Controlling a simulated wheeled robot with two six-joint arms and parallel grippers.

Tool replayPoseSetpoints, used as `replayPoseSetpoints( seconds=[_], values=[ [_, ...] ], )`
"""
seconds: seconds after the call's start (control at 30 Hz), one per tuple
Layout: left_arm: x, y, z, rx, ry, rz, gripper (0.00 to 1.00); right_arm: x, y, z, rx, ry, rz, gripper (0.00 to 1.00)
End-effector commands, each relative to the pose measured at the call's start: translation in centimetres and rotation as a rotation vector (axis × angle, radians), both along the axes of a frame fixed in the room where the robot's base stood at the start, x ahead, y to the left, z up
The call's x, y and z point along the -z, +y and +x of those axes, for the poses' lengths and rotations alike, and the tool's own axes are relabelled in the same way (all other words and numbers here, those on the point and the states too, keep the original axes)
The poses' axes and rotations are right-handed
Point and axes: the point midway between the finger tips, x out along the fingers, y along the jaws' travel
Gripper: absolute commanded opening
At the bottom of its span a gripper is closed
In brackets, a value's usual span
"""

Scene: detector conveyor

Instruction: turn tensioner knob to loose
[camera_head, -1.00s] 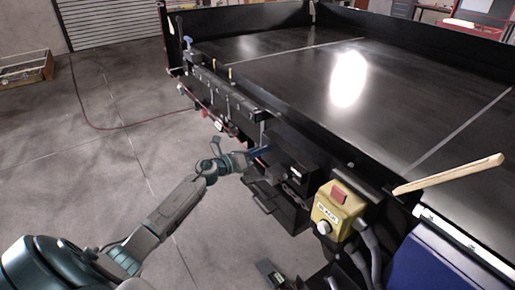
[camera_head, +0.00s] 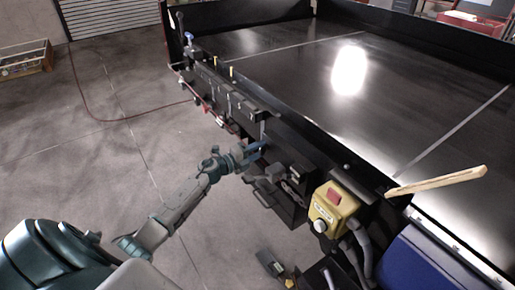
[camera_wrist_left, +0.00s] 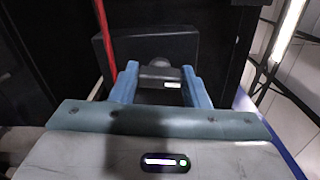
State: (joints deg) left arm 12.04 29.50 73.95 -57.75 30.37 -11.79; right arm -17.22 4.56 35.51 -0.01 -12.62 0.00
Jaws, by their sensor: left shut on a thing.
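The tensioner knob (camera_wrist_left: 160,73) is a dark, blocky piece with a rounded part behind it in the left wrist view. It sits between the two blue fingers of my left gripper (camera_wrist_left: 159,84), which is shut on it. In the head view my left gripper (camera_head: 256,149) reaches the dark near side of the conveyor, left of the yellow control box. The knob cannot be made out there. The knob's turn position cannot be read. My right gripper is not in view.
A yellow control box (camera_head: 334,209) with a red top and a pale button stands right of the gripper. The conveyor's dark bed (camera_head: 300,65) lies behind, with a wooden stick (camera_head: 437,181) near its edge. In the wrist view a red strip (camera_wrist_left: 104,35) runs close to the left finger.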

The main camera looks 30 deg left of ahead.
Motion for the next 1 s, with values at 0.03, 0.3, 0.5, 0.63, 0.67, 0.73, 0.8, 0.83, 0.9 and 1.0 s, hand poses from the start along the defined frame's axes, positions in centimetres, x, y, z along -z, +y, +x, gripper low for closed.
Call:
replayPoseSetpoints(
  seconds=[0.03,0.3,0.5,0.63,0.67,0.73,0.8,0.83,0.9,1.0],
  values=[
    [0.06,-0.04,-0.03,0.001,0.011,-0.025,0.19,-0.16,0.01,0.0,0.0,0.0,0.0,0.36],
    [0.14,-0.04,-0.04,0.001,0.049,-0.116,0.19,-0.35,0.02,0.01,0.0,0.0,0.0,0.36],
    [0.18,-0.05,-0.03,0.001,0.059,-0.14,0.19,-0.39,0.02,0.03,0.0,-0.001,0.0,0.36],
    [0.18,-0.05,-0.03,0.001,0.06,-0.143,0.19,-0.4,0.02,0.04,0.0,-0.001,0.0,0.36],
    [0.18,-0.06,-0.03,0.001,0.06,-0.143,0.19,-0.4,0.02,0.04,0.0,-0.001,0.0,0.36],
    [0.18,-0.06,-0.03,0.001,0.06,-0.143,0.19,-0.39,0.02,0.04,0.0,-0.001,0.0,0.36],
    [0.19,-0.06,-0.03,0.001,0.06,-0.143,0.19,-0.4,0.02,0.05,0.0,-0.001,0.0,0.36],
    [0.18,-0.06,-0.03,0.001,0.06,-0.143,0.19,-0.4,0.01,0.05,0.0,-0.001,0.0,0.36],
    [0.18,-0.06,-0.03,0.001,0.06,-0.143,0.48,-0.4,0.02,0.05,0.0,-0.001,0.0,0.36],
    [0.16,-0.04,-0.03,0.001,0.059,-0.142,0.64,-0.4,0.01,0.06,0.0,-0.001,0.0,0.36]
  ],
)
